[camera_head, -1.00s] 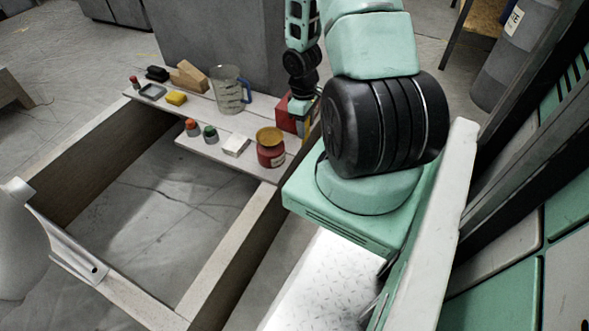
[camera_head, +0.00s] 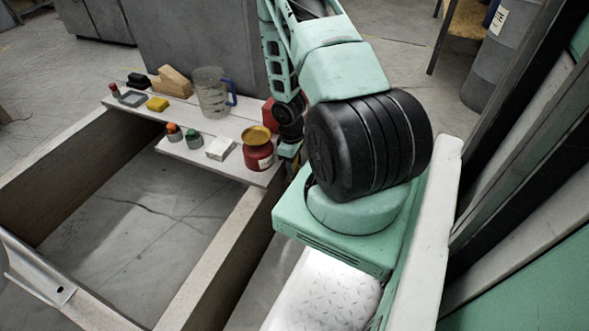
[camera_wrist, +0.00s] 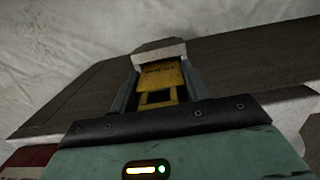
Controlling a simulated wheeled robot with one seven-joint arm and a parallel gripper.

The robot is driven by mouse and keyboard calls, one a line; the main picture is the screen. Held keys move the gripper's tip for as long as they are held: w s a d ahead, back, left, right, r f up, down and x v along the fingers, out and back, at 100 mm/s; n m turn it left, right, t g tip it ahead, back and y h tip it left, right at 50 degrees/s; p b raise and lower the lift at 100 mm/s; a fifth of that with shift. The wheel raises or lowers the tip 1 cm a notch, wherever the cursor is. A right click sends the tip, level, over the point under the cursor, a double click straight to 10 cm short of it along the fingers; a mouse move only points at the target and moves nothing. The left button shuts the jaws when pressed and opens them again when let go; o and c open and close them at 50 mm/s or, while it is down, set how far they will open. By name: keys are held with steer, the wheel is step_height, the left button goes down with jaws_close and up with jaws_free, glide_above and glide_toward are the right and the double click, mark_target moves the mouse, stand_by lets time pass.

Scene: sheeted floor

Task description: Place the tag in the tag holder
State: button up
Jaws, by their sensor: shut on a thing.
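In the wrist view, a yellow tag (camera_wrist: 160,76) with dark print and an opening in its lower part sits between the two dark fingers of my gripper (camera_wrist: 158,88). My gripper is shut on it. A pale grey-white piece (camera_wrist: 159,52) shows at the tag's far end; I cannot tell whether it is the tag holder. In the head view, my gripper is mostly hidden, low beside the right end of the plank shelf (camera_head: 190,155). The tag cannot be made out there, and no tag holder can be identified for sure.
A timber beam (camera_wrist: 235,60) runs behind the tag. Open floor lies inside the timber frame.

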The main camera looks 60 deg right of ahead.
steer(key=shift+f, duration=0.6)
steer(key=shift+f, duration=0.15)
steer(key=o, duration=1)
steer(key=shift+o, duration=0.2)
step_height(320, 180, up, 12)
steer(key=p, duration=0.6)
steer(key=shift+w+p, duration=0.35)
steer(key=shift+w, duration=0.1)
